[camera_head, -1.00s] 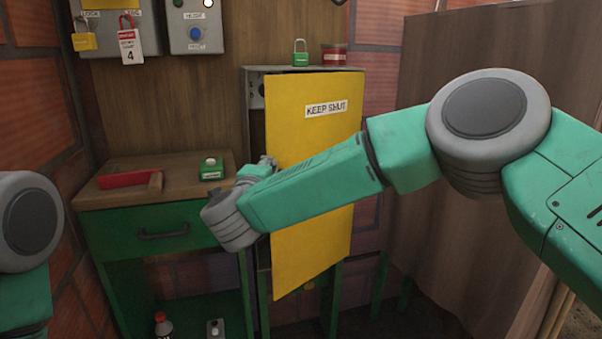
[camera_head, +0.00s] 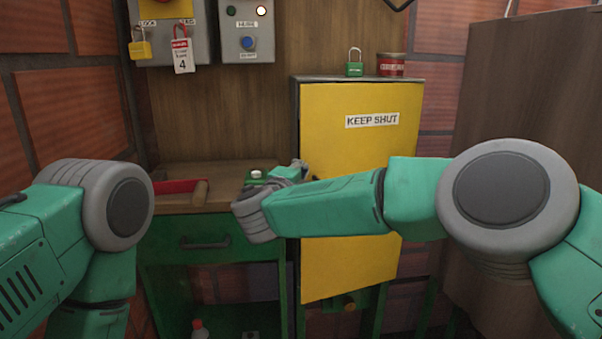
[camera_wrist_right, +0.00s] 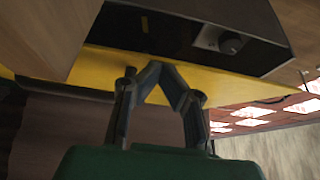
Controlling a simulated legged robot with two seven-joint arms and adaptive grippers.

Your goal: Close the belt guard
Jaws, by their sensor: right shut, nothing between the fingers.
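The belt guard (camera_head: 361,150) is a yellow panel labelled KEEP SHUT on the front of a grey cabinet (camera_head: 350,79). It looks nearly flush in the head view, with a dark strip along its left edge. In the right wrist view the guard (camera_wrist_right: 240,83) is a yellow band beside a dark opening (camera_wrist_right: 190,40), so a gap shows. My right gripper (camera_head: 298,168) is at the guard's left edge, partly hidden by my wrist. In the wrist view the gripper (camera_wrist_right: 158,68) is shut and empty, its tips overlapping the yellow band; contact is unclear. My left gripper is out of view.
A green padlock (camera_head: 355,62) and red tin (camera_head: 391,65) stand on the cabinet. A wooden-topped green bench (camera_head: 205,244) stands left, bearing a red-handled tool (camera_head: 178,187) and a green button box (camera_head: 255,177). Control boxes (camera_head: 247,30) hang above. A brown panel (camera_head: 520,80) stands right.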

